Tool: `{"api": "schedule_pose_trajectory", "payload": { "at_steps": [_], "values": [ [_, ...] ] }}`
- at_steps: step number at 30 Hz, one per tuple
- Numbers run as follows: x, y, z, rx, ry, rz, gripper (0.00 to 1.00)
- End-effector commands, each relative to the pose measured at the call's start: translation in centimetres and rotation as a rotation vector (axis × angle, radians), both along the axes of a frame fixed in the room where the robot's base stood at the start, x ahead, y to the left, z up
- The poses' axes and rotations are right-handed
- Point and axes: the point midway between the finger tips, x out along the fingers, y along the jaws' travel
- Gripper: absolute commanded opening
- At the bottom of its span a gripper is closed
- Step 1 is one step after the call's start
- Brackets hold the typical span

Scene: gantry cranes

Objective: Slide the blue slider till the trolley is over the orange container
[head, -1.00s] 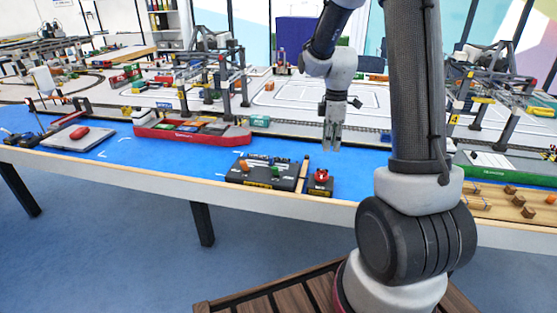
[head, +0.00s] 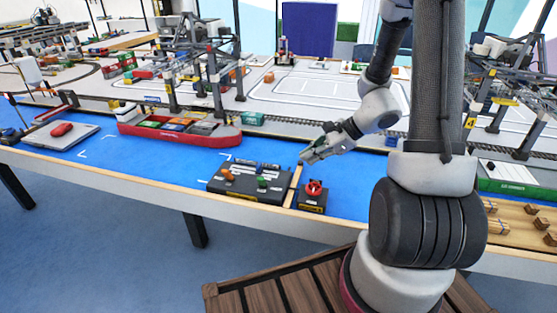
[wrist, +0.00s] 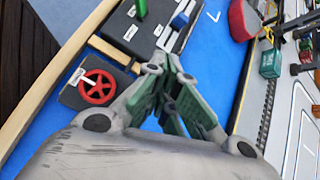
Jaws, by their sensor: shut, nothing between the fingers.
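The control box (head: 222,188) is dark, with an orange knob (head: 228,174), a green knob (head: 262,182) and a small blue slider part (head: 268,167) along its back edge. Blue also shows on the box in the wrist view (wrist: 181,19). My gripper (head: 308,156) is shut and empty, above the blue table to the right of the box, apart from the slider. In the wrist view its fingers (wrist: 157,62) point toward the box. An orange container (head: 181,125) lies in the red ship. The crane's trolley cannot be told clearly.
A box with a red handwheel (head: 314,188) stands right of the control box, beyond a wooden strip (head: 294,186). The red ship (head: 190,141) and gantry crane (head: 215,72) are behind to the left. Blue table between ship and control box is clear.

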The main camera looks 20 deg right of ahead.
Motion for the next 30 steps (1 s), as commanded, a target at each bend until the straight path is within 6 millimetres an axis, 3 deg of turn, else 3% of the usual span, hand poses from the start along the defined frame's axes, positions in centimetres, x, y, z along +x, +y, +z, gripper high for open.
{"api": "schedule_pose_trajectory", "payload": {
  "at_steps": [4,13,25,30],
  "values": [
    [0.8,0.4,0.4,0.108,0.117,-0.188,0.0],
    [1.4,1.5,-0.8,0.146,0.178,-0.248,0.0],
    [4.8,6.5,-6.4,0.143,0.177,-0.245,0.0],
    [6.2,8.7,-6.4,0.143,0.174,-0.244,0.0]
  ]
}}
